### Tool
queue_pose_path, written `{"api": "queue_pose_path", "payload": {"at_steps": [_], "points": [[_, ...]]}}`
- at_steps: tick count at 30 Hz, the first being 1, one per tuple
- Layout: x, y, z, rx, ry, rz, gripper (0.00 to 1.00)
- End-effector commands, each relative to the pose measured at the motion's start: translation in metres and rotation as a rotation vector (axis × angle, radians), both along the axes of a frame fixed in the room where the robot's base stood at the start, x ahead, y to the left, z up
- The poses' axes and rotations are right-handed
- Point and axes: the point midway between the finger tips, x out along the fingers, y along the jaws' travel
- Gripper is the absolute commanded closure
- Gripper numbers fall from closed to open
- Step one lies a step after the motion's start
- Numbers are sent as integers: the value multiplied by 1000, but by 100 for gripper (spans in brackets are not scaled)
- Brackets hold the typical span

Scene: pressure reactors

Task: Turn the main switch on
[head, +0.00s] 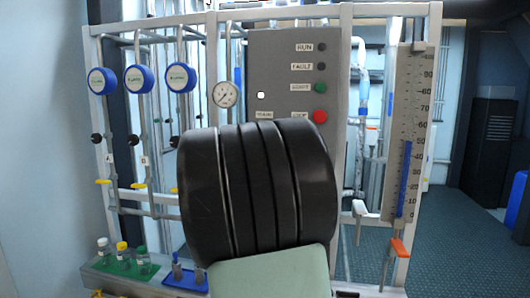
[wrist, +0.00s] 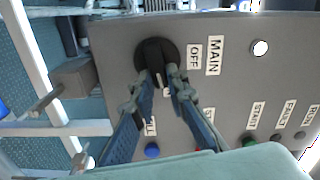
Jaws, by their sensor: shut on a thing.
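The main switch (wrist: 154,50) is a black rotary knob on the grey control panel (wrist: 115,38) in the wrist view. The MAIN label (wrist: 213,55) and OFF label (wrist: 194,57) are beside it. My gripper (wrist: 159,77) has its two fingers closed on either side of the knob's bar. The bar lies lengthwise between the fingertips, with a pale mark near its end. Another label near the fingers is partly hidden. In the head view my black arm covers the knob and my gripper; the panel (head: 275,75) shows above it.
A white round lamp (wrist: 260,47) sits near the MAIN label. A blue button (wrist: 152,150), a mostly hidden red button and a green START button (wrist: 248,139) are close to my fingers. Frame bars and a grey bracket (wrist: 75,78) stand left of the panel. A level gauge (head: 409,130) stands right.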

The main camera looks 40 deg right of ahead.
Motion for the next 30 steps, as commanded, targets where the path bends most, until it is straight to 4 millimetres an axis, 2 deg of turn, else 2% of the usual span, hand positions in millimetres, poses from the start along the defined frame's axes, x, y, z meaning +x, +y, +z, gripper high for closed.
{"api": "queue_pose_path", "payload": {"at_steps": [1, 12, 29, 30], "points": [[0, -1, -4, 21, -25, -1, 100], [0, 0, -4, 125, -145, 0, 100], [0, 0, -3, 142, -165, 0, 100], [0, 0, -3, 142, -165, 0, 83]]}}
